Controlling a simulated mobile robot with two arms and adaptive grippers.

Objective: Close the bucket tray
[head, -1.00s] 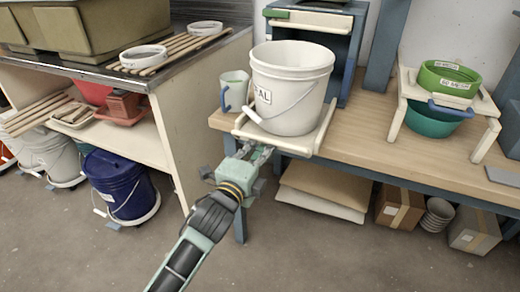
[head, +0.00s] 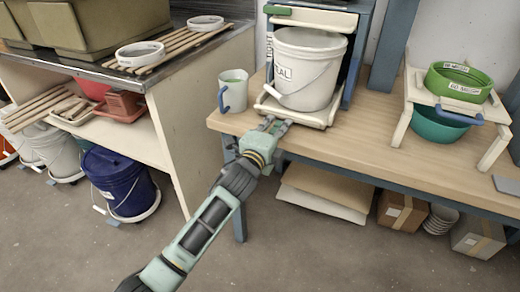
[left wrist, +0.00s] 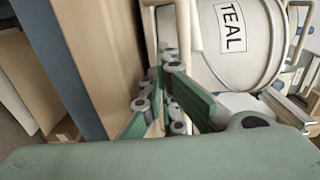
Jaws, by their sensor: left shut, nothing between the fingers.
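The bucket tray (head: 297,117) is a cream sliding board under the blue cabinet frame (head: 357,60) on the wooden bench. The left wrist view shows the green fingers (left wrist: 172,95) close beside the tray and bucket. My right gripper is not in view.
A white mug (head: 233,91) stands on the bench left of the tray. A small stand (head: 413,100) with a green sieve (head: 459,82) and teal bowl (head: 438,125) is at right. Bare bench (head: 370,140) lies between. Left is a shelf unit (head: 190,110).

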